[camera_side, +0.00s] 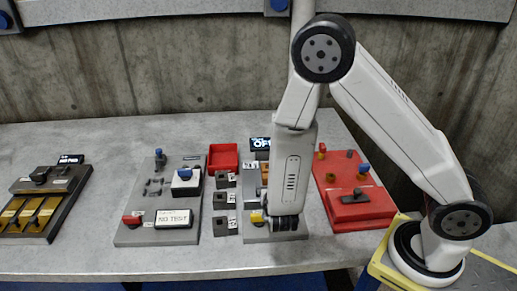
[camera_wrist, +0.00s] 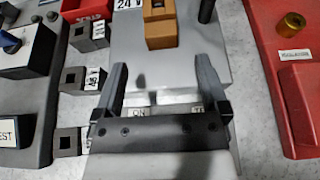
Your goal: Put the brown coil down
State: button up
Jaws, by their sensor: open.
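The brown coil (camera_wrist: 165,34) is a blocky orange-brown piece on the grey panel (camera_wrist: 133,52), beside a "24 V" label. In the side view, a brown part (camera_side: 264,171) shows at the left edge of my arm, which hides the rest. My gripper (camera_wrist: 163,72) is open in the wrist view, with nothing between its fingers. The coil lies beyond the fingertips, apart from them. In the side view my gripper (camera_side: 283,222) is low over the front of the grey panel, its fingers hard to make out.
Several grey blocks with square holes (camera_wrist: 87,35) stand in a column left of the panel. A red tray (camera_side: 223,158) lies behind them. A red board (camera_side: 362,212) is at right, and a grey board (camera_side: 133,232) with a "NO TEST" display is at left.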

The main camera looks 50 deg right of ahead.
jog(key=s+d+r+m+g+y, duration=0.15)
jog(key=s+d+m+g, duration=0.25)
jog(key=s+m+g, duration=0.75)
jog(key=w+a+r+m+t+y, duration=0.2)
jog(key=a+r+m+t+y, duration=0.2)
jog(key=m+y, duration=0.4)
jog(key=shift+w+a+r+m, duration=0.15)
jog(key=shift+a+r+m, duration=0.75)
jog(key=shift+m, duration=2.85)
jog(key=shift+d+t, duration=0.1)
jog(key=shift+t, duration=0.15)
jog(key=shift+c, duration=1.2)
